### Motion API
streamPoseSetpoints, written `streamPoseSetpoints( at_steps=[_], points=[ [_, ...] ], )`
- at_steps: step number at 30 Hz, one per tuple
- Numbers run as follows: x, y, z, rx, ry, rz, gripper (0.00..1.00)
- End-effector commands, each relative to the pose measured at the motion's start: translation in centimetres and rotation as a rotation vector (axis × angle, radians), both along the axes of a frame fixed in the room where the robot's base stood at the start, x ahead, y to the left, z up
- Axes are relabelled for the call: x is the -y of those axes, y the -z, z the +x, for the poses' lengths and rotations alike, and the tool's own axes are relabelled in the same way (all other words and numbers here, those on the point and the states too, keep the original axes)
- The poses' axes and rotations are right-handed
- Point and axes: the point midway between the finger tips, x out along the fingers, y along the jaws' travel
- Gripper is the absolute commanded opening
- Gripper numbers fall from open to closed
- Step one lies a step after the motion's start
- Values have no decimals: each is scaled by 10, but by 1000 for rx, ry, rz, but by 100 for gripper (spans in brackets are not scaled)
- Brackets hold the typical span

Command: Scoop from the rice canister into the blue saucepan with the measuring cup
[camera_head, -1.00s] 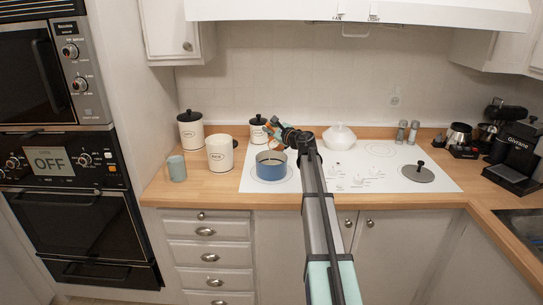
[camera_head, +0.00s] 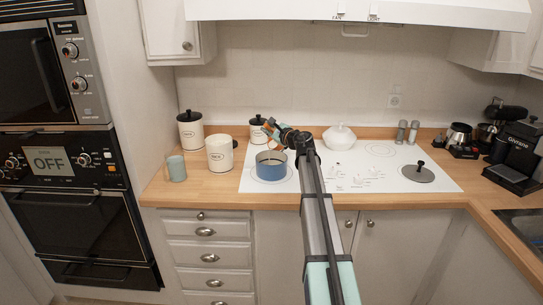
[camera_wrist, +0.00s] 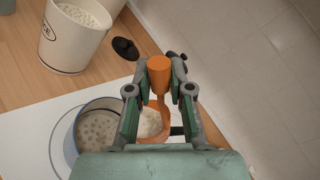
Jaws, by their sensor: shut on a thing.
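My gripper (camera_wrist: 158,105) is shut on the orange measuring cup (camera_wrist: 159,75), whose handle stands up between the fingers. The cup's bowl holds white rice and hangs at the saucepan's right side in the wrist view, partly hidden by the fingers. Whether it is fully over the pan I cannot tell. The blue saucepan (camera_head: 276,169) stands on the white cooktop and also shows in the wrist view (camera_wrist: 72,135), with pale, speckled contents.
Two lidded canisters (camera_head: 190,131) (camera_head: 258,129) stand at the back. A teal cup (camera_head: 176,168) is left of the rice canister. A white lidded dish (camera_head: 339,137), two shakers (camera_head: 407,132) and a grey lid (camera_head: 418,173) are to the right.

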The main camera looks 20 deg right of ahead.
Motion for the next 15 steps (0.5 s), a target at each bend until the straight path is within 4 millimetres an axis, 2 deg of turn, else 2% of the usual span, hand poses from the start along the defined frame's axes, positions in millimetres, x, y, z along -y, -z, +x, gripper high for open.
streamPoseSetpoints(
  at_steps=[15],
  points=[
    [-4,0,-1,6,0,-31,0]
  ],
)
